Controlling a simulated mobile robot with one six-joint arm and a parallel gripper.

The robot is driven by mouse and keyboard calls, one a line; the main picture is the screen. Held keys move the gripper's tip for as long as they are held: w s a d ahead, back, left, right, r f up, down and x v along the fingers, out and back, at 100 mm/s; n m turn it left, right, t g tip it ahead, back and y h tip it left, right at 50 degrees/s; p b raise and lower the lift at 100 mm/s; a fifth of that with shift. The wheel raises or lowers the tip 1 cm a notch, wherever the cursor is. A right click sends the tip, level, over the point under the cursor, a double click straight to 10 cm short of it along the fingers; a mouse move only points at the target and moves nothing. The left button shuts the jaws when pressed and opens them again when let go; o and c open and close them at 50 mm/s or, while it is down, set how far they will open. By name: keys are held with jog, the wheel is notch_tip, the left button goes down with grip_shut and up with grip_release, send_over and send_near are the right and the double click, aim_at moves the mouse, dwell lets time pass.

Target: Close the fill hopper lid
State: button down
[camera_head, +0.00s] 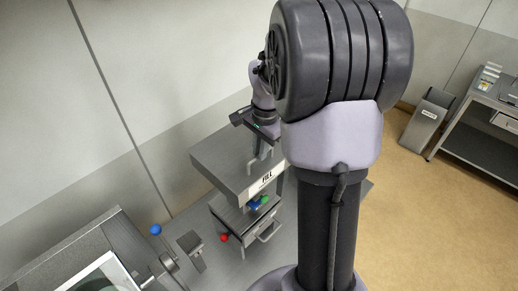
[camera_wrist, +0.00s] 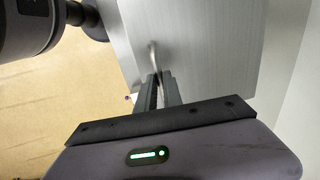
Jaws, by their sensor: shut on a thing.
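The fill hopper (camera_head: 225,160) has a grey, flat top and a white FILL label (camera_head: 267,179) on its front edge. In the wrist view, a brushed grey panel (camera_wrist: 210,45), which looks like the lid, fills the upper middle and right. A thin curved metal handle (camera_wrist: 153,55) stands on it. My gripper (camera_wrist: 160,80) is shut on the handle, with a finger on each side. In the head view, my gripper (camera_head: 256,160) is over the front part of the hopper top, partly hidden by my arm. I cannot tell whether the lid is fully down.
Below the hopper is a drawer-like unit (camera_head: 245,222) with a handle, and red, blue and green knobs near it. A blue-knobbed lever (camera_head: 156,230) and console (camera_head: 90,260) are at lower left. A grey bin (camera_head: 426,118) and bench (camera_head: 485,125) stand right, beyond open floor.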

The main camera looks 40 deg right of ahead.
jog(key=c, duration=1.7)
grip_release()
jog(key=shift+s+f, duration=0.15)
jog(key=shift+f, duration=0.05)
jog(key=shift+c, duration=0.2)
jog(key=shift+o, duration=1.2)
jog(key=shift+s+r, duration=0.1)
jog(key=shift+s, duration=0.05)
jog(key=shift+r, duration=0.2)
notch_tip(320, 180, up, 17)
jog(key=s, duration=0.1)
jog(key=shift+s+p, duration=0.3)
jog(key=shift+s, duration=0.05)
jog(key=shift+d, duration=0.15)
